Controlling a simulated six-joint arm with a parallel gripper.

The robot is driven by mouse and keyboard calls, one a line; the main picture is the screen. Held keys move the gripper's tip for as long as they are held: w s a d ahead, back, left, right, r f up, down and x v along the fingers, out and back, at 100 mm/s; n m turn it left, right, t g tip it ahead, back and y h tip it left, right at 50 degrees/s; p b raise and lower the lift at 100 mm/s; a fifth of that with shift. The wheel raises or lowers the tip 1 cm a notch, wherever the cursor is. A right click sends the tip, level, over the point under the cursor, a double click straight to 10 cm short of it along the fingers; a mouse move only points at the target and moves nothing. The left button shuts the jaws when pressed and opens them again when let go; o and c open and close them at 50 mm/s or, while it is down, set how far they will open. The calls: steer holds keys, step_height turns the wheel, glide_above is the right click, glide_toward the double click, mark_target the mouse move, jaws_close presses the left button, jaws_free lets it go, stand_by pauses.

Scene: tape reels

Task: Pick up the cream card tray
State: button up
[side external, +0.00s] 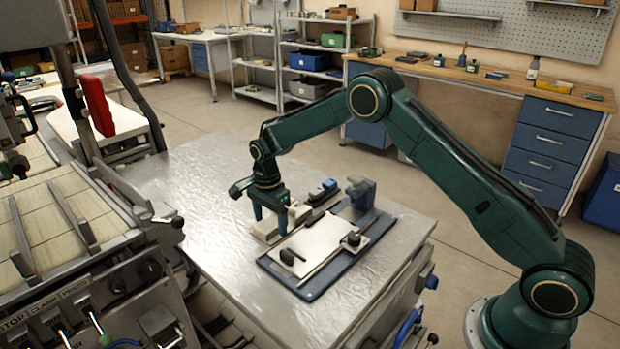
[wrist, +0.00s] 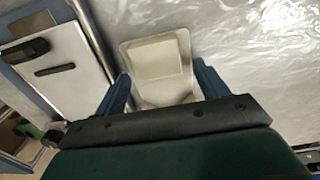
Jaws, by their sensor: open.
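The cream card tray (wrist: 158,58) shows in the wrist view as a shallow pale tray with a raised rim and a narrower near end. That near end lies between the two blue fingers of my gripper (wrist: 161,72), which are apart, one on each side. In the side view the tray (side external: 262,232) lies on the metal table, partly hidden by my gripper (side external: 269,220). My gripper points down over it, open. I cannot tell whether either finger touches the tray.
Beside the tray is a dark blue base board (side external: 310,291) carrying a pale plate (side external: 312,240) with black knobs. The metal table (side external: 190,180) is clear to the left.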

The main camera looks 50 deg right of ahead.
steer(key=shift+f, duration=0.35)
steer(key=c, duration=1.2)
steer(key=shift+r, duration=0.1)
step_height(320, 180, up, 20)
stand_by(0.7)
